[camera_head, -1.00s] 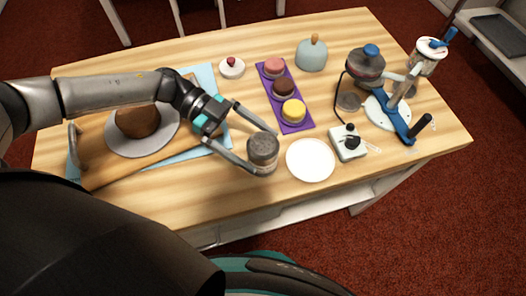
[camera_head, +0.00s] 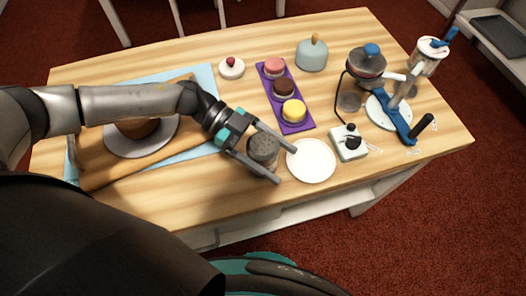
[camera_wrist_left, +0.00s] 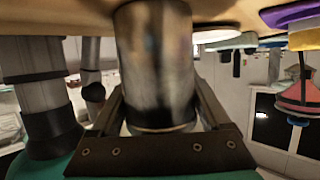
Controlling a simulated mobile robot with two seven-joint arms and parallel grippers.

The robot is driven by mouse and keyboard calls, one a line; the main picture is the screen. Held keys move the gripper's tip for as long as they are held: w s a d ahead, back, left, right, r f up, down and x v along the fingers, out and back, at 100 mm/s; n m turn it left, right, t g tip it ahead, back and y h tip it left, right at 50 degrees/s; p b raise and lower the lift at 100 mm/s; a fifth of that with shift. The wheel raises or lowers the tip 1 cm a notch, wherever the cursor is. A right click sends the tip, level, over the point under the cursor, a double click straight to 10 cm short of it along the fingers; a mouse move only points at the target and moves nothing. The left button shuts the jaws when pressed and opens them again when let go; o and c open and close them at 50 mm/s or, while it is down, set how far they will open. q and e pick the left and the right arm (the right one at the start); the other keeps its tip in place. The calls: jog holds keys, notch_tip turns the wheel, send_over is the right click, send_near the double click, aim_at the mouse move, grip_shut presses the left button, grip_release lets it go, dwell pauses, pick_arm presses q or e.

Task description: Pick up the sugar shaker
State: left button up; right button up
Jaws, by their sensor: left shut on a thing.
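The sugar shaker (camera_head: 263,148) is a grey metal cylinder with a dark perforated top, upright near the front middle of the table. My left gripper (camera_head: 284,167) is shut on it, with one finger on each side and the fingertips reaching past it. In the left wrist view the shaker (camera_wrist_left: 155,65) fills the middle between the fingers, its shiny wall close to the palm. I cannot tell whether its base touches the table. My right gripper is not in view.
A white plate (camera_head: 311,161) lies just right of the shaker. A purple tray (camera_head: 297,126) with small cakes is behind it. A switch box (camera_head: 348,143) and a blue-armed device (camera_head: 398,122) stand to the right. A brown cake on a grey plate (camera_head: 168,137) is partly under my left arm.

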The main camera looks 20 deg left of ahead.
pick_arm(q)
jog(key=c, duration=0.7)
jog(key=shift+c, duration=0.6)
jog(key=shift+r, duration=0.15)
